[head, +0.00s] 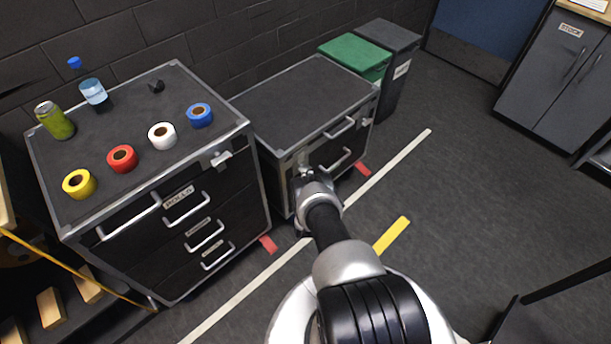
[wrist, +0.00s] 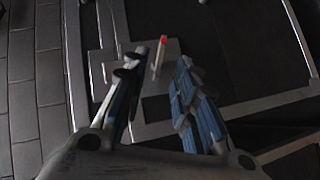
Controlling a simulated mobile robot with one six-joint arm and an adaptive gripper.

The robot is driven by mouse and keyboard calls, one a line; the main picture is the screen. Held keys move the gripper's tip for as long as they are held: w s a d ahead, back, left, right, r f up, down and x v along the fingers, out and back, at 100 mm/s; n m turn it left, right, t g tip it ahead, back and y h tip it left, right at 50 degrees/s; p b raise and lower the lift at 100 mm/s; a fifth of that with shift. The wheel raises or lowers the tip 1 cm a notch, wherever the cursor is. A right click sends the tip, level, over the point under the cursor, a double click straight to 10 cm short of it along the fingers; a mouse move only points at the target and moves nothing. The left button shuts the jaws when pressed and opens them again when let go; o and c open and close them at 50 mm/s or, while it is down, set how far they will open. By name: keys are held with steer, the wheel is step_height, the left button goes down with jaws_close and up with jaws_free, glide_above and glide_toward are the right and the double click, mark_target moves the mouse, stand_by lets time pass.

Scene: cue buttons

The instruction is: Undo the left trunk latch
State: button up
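The trunk (head: 300,100) is a black case with silver edges beside the wall. Its left latch (head: 303,160) is on the front near the left corner, partly hidden behind my gripper (head: 308,176). In the wrist view the latch lever (wrist: 159,58) is a pale bar with a red tip, on a grey plate. My gripper (wrist: 160,62) is open, with one finger on each side of the lever; I cannot tell if either finger touches it. The right latch (head: 366,121) is on the same front, farther right.
A drawer cabinet (head: 190,215) with tape rolls, a can and a bottle on top stands close on the left. Green (head: 355,56) and grey (head: 398,70) bins stand behind the trunk.

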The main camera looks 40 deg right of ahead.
mark_target(304, 168)
steer(key=b+x, duration=0.2)
steer(key=x, duration=0.3)
steer(key=shift+w+d, duration=0.1)
steer(key=shift+w, duration=0.1)
steer(key=shift+c, duration=0.4)
jaws_close()
